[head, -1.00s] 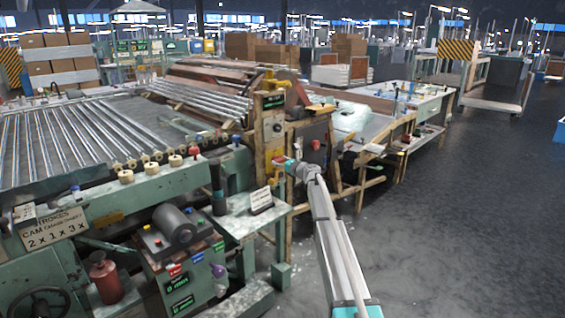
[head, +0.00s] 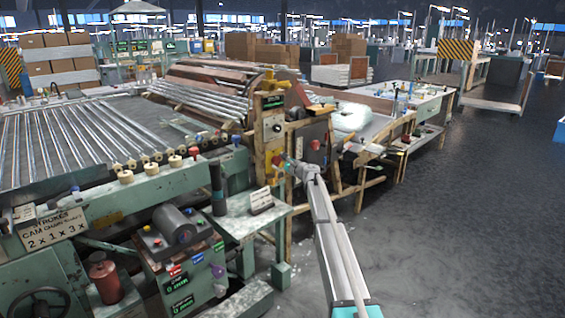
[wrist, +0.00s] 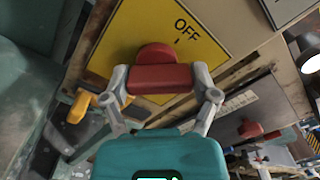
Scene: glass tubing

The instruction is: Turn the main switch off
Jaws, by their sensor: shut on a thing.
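The main switch has a red handle (wrist: 160,79) with a rounded red hub, on a yellow plate (wrist: 118,40). The plate bears the word OFF (wrist: 187,30) and a short tick mark near the hub. My gripper (wrist: 160,84) is shut on the handle, one grey finger at each end of it. The bar lies nearly level across the wrist view.
A grey box with another red knob (head: 315,144) is just right of the post; that knob also shows in the wrist view (wrist: 250,130). A green side table (head: 240,222) with a small sign stands at the left. Open floor (head: 450,230) lies to the right.

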